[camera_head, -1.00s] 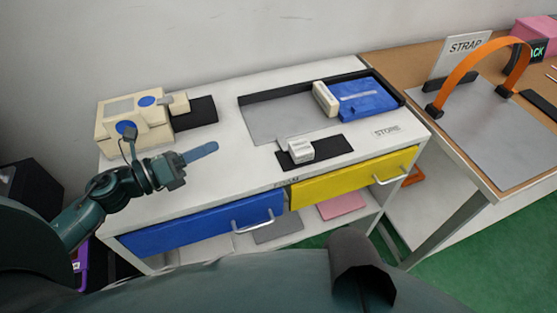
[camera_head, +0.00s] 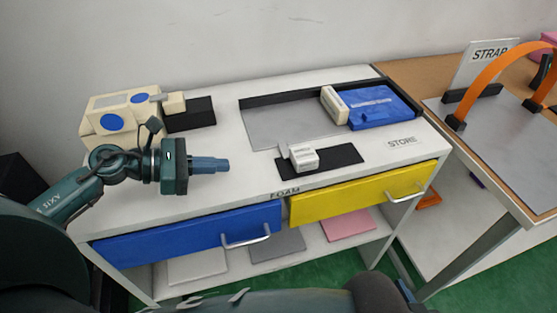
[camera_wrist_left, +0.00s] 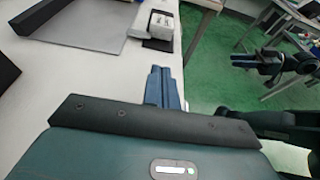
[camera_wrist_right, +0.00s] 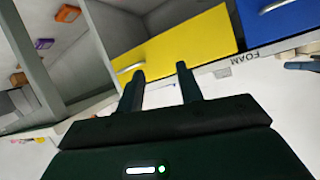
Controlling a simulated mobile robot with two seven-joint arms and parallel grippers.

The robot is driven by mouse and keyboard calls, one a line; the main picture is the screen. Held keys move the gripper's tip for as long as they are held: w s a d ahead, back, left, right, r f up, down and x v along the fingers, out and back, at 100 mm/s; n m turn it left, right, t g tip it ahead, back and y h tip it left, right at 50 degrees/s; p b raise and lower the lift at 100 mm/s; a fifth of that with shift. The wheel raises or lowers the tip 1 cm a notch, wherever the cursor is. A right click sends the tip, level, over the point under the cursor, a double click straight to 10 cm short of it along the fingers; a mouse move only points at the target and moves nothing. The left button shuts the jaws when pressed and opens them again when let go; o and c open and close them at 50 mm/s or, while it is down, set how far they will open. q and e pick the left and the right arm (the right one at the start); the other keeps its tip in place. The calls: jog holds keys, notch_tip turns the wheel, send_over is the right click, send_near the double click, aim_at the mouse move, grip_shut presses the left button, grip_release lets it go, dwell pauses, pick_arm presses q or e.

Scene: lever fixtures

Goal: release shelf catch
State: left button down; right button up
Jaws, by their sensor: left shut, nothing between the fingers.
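No part is labelled as the shelf catch, so I cannot tell for sure which one it is. A small white block (camera_head: 303,157) sits on a black plate (camera_head: 345,157) at the worktop's front middle. The block also shows in the left wrist view (camera_wrist_left: 160,22). My left gripper (camera_head: 226,165) is shut and empty over the worktop, left of the block and apart from it. Its closed blue-grey fingers (camera_wrist_left: 162,75) point toward the block. My right gripper (camera_wrist_right: 161,68) is open and empty, its fingers apart before the yellow drawer (camera_wrist_right: 185,45). The head view does not show its fingers.
A cream machine (camera_head: 112,103) with blue discs stands left, behind my left arm. A black-edged tray holds a blue case (camera_head: 382,106) and cream block (camera_head: 334,104). A blue drawer (camera_head: 190,236) is below the worktop. An orange strap arch (camera_head: 490,75) stands right.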

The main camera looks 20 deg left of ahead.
aim_at(293, 156)
pick_arm(q)
jog(key=x, duration=0.4)
jog(key=p+x, duration=0.1)
jog(key=x, duration=0.3)
jog(key=r+p+x, duration=0.1)
jog(key=x, duration=0.3)
jog(key=shift+w+d+f, duration=0.15)
jog(key=shift+w+d, duration=0.15)
jog(key=shift+d, duration=0.15)
jog(key=shift+w+d+f, duration=0.1)
jog(key=shift+w+d, duration=0.1)
jog(key=shift+d, duration=0.1)
pick_arm(e)
jog(key=shift+w+a+r+g, duration=0.15)
jog(key=shift+g, duration=0.25)
pick_arm(q)
jog(key=w+d, duration=0.1)
jog(key=d, duration=0.1)
jog(key=w+d, duration=0.2)
jog(key=shift+d+p, duration=0.25)
jog(key=shift+p, duration=0.1)
pick_arm(e)
jog(key=shift+r, duration=0.2)
jog(key=shift+f, duration=0.1)
